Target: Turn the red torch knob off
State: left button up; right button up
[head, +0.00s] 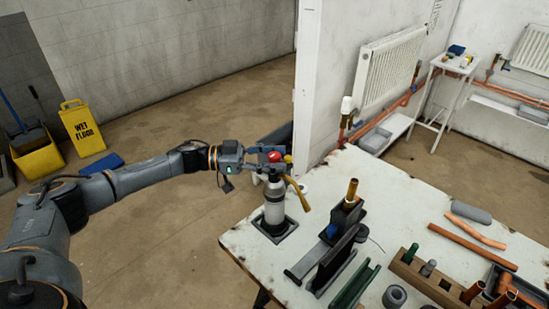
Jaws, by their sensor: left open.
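The torch (274,208) is a pale grey canister standing upright in a dark square holder (273,231) at the table's left corner. A brass-coloured nozzle (299,192) slopes down to the right from its top. The red knob (274,156) shows at the top of the torch. My left gripper (266,160) reaches in from the left at the height of the knob. It is open, with its fingers at the knob; I cannot tell whether they touch it. The gripper partly hides the torch head. My right gripper is not in view.
The white worktable (249,240) holds a clamp stand with an upright copper pipe (351,191), a wooden block of tools (428,280) and loose copper pipes (472,243). A white wall post (307,85) rises behind. A yellow wet-floor sign (82,128) stands on open floor at left.

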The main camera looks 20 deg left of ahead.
pick_arm(q)
jog(key=v, duration=1.2)
dwell(0.3)
